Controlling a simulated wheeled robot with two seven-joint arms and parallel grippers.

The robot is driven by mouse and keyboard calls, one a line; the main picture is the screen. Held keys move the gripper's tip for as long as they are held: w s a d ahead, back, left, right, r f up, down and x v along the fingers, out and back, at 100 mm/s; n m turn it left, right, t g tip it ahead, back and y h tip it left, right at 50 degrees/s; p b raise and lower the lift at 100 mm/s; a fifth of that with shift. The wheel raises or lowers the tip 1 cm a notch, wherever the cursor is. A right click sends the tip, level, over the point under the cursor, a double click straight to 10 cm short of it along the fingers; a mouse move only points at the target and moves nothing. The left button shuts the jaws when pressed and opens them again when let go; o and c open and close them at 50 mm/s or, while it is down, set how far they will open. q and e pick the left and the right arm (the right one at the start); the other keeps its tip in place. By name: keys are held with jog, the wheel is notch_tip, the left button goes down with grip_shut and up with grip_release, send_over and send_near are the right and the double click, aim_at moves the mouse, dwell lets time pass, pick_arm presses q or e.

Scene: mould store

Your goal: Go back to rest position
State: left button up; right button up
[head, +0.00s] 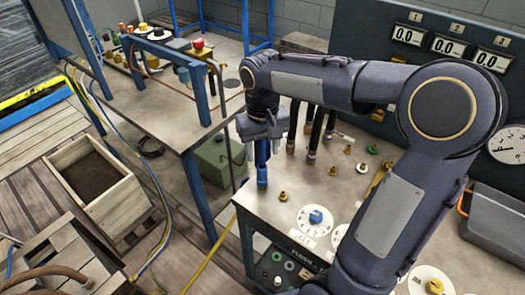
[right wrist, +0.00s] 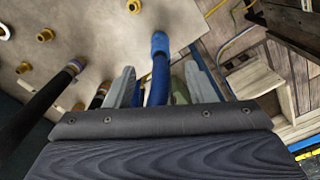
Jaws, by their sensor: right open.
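My right arm comes in from the right in the head view and reaches over the grey bench (head: 270,208). My right gripper (head: 263,138) points down above the bench's left part. It is open. A blue hose end (head: 262,172) hangs below the gripper, near the bench's left edge. In the right wrist view the blue hose (right wrist: 158,72) lies between the two spread fingers of the right gripper (right wrist: 165,88), with gaps visible on both sides. My left gripper is not in view.
Black hoses (head: 313,132) hang close to the right of the gripper. Brass fittings (head: 333,170) and a dial with a blue knob (head: 316,217) are on the bench. A panel with digital displays (head: 408,34) stands behind. A wooden planter (head: 98,190) is at left.

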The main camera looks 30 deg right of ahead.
dwell(0.3)
jog(key=s+a+t+y, duration=0.2)
jog(key=s, duration=0.7)
jog(key=s+a+f+t+y, duration=0.1)
jog(key=s+a+t, duration=0.2)
jog(key=s, duration=0.6)
jog(key=shift+a+t+y, duration=0.2)
jog(key=shift+t+y, duration=0.1)
jog(key=shift+y, duration=0.1)
